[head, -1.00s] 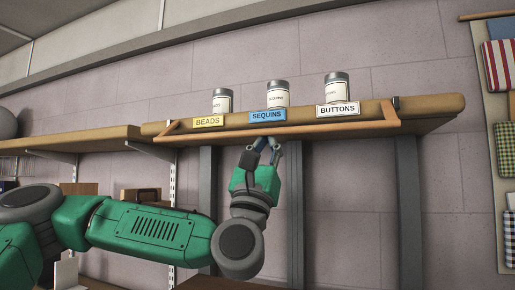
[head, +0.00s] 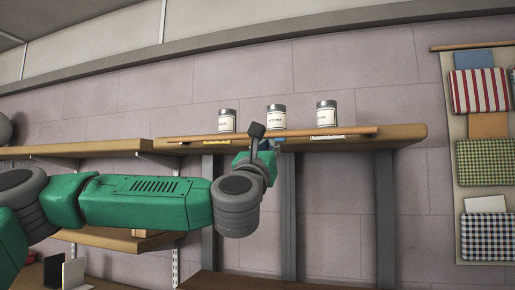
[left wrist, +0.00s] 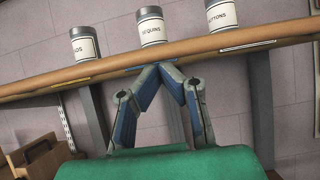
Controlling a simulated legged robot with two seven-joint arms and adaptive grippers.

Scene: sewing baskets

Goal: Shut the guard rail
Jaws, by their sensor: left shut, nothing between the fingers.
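The guard rail (head: 330,132) is a thin wooden bar along the front of the jar shelf (head: 410,136). In the head view it runs nearly level just below the jar bases and partly covers the coloured labels. My left gripper (head: 258,138) is shut and empty, at the rail near its middle. In the left wrist view its fingertips (left wrist: 160,68) meet at the lower side of the wooden bar (left wrist: 205,45), near the blue label; contact is hard to tell. The jars of beads (head: 227,121), sequins (head: 276,117) and buttons (head: 326,114) stand upright behind the rail. My right gripper is out of view.
A lower wooden shelf (head: 90,149) adjoins at the left. Grey uprights (head: 385,210) stand below the jar shelf. A hanging organiser with folded fabrics (head: 485,162) is at the right. Boxes show at lower left in the left wrist view (left wrist: 38,155). The wall above the jars is clear.

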